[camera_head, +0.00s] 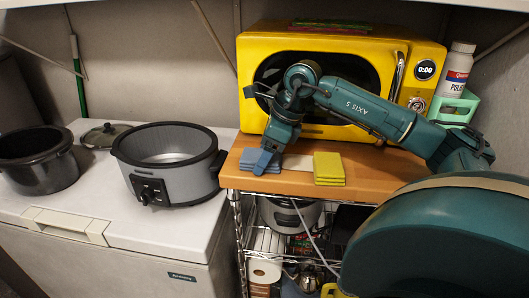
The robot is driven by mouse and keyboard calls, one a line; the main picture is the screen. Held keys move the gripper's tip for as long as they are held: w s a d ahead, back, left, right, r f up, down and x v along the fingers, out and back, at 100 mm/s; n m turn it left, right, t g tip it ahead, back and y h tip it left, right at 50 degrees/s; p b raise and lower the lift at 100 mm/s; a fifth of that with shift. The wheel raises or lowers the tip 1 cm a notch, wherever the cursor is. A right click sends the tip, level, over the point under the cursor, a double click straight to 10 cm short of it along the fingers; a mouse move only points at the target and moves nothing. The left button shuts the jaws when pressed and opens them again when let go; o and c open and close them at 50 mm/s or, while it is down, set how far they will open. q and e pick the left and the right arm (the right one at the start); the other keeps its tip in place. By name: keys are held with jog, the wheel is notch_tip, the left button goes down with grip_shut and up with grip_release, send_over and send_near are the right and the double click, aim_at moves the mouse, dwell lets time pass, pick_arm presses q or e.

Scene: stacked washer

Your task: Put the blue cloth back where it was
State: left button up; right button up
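The blue cloth (249,158), folded in a small stack, lies at the left front of the wooden shelf top. My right gripper (266,157) points down right at it, and its fingers overlap the cloth in the picture. The fingers are small and nearly the cloth's colour, so I cannot tell whether they are open or shut on it. My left gripper is not in view.
A yellow folded cloth stack (329,168) lies to the right on the wooden top (293,182). A yellow microwave (255,70) stands behind my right arm. A grey slow cooker (170,172) stands on the white chest freezer (90,205) at left. A white bottle (457,72) stands at right.

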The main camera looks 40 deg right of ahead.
aim_at(277, 156)
jog(key=shift+o, duration=1.3)
jog(key=shift+r, duration=0.15)
jog(key=v, duration=0.7)
jog(key=shift+s+r, duration=0.1)
jog(key=shift+r, duration=0.15)
